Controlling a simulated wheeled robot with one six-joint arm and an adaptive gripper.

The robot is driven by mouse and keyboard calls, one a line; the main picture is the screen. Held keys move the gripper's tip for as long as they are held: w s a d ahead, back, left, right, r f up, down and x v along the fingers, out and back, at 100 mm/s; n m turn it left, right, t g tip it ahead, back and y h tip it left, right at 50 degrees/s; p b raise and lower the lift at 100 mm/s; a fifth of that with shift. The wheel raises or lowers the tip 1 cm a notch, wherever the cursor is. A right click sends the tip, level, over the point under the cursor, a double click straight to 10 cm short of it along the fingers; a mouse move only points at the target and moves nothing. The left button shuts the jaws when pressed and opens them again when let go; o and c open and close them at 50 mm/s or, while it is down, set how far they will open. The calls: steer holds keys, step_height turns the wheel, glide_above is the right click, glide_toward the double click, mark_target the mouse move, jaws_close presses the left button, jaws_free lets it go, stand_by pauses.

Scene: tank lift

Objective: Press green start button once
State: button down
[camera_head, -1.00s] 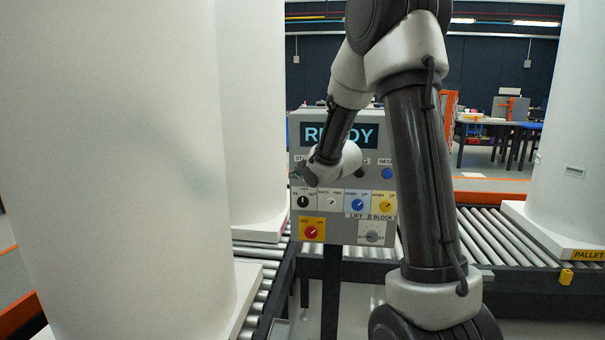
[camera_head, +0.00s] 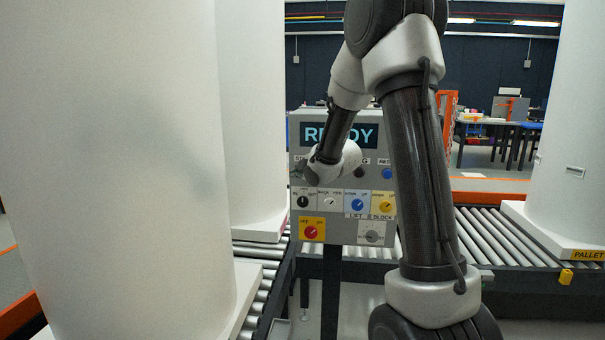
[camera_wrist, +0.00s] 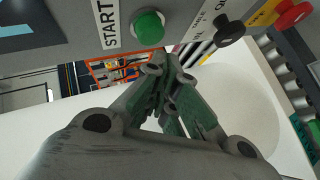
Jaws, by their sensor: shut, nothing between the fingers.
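The green start button (camera_wrist: 149,28) shows in the wrist view on the grey control panel, beside a white START label (camera_wrist: 107,23). My gripper (camera_wrist: 172,62) is shut and empty. Its fingertips appear close to the button, just below it in that picture; I cannot tell whether they touch the panel. In the head view, the control panel (camera_head: 343,120) has a display partly hidden by my arm, seemingly reading READY. My gripper end (camera_head: 308,173) is at the panel's left side there, and the green button is hidden or too small to make out.
The panel also carries a blue button (camera_head: 387,174), a red knob (camera_head: 310,233) and several selector knobs. A black knob (camera_wrist: 229,31) is near the start button. Large white cylinders (camera_head: 110,150) stand left and right, with roller conveyors (camera_head: 490,235) around.

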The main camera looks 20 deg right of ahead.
steer(key=shift+w+d, duration=0.1)
stand_by(0.6)
steer(key=shift+w+d, duration=0.2)
steer(key=shift+w, duration=0.05)
steer(key=shift+w+d, duration=0.25)
steer(key=shift+w, duration=0.15)
stand_by(0.7)
steer(key=shift+s+a, duration=0.5)
steer(key=shift+s, duration=0.3)
steer(key=s+a, duration=0.1)
steer(key=s, duration=0.1)
steer(key=s+a, duration=0.2)
steer(key=s, duration=0.1)
steer(key=shift+a, duration=0.2)
stand_by(0.7)
